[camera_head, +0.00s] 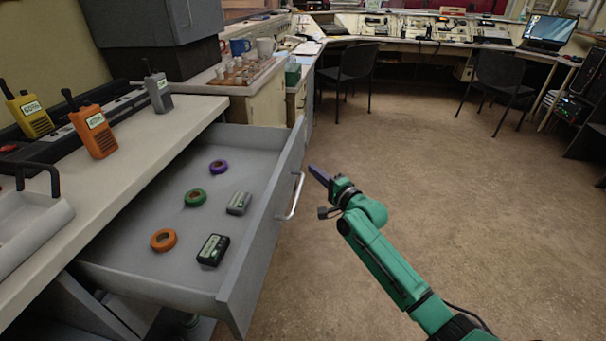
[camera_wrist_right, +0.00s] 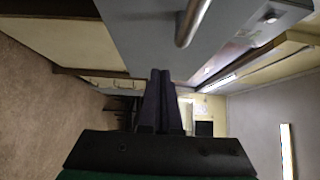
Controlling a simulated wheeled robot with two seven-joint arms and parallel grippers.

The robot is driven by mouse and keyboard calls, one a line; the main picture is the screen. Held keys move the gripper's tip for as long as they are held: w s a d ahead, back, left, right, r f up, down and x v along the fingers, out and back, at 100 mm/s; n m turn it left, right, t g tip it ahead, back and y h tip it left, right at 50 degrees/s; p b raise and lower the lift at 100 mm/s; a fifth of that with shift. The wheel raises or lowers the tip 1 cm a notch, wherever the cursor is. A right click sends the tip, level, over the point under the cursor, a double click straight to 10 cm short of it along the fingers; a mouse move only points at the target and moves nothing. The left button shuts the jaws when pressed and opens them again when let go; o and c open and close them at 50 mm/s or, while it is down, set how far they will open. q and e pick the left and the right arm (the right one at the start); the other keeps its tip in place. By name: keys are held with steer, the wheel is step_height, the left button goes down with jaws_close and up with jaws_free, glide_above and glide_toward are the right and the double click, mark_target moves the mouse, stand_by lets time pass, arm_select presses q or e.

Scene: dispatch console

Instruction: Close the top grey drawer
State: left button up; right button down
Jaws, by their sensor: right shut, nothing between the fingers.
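The top grey drawer (camera_head: 145,268) is pulled well out from under the counter in the head view. Inside it lie a purple ring (camera_head: 218,167), a green ring (camera_head: 195,197), an orange ring (camera_head: 163,240), a grey box-like item (camera_head: 239,203) and a black device (camera_head: 213,250). Its metal handle (camera_head: 293,197) is on the outer front face and shows in the right wrist view (camera_wrist_right: 190,22). My right gripper (camera_head: 318,174) is shut and empty, just right of the handle and apart from it; its fingers (camera_wrist_right: 160,100) show in the right wrist view. My left gripper is not in view.
The counter (camera_head: 120,160) carries yellow, orange and grey radios and a grey tray (camera_head: 35,230) at the left edge. A wooden rack and mugs stand beyond. Open floor (camera_head: 430,150) lies to the right, with two dark chairs (camera_head: 355,70) further back.

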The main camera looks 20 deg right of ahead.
mark_target(295, 164)
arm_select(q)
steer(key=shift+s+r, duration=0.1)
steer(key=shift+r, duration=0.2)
arm_select(e)
steer(key=shift+w+a, duration=0.4)
steer(key=shift+a, duration=0.4)
steer(key=shift+w+a, duration=0.4)
steer(key=shift+a, duration=0.4)
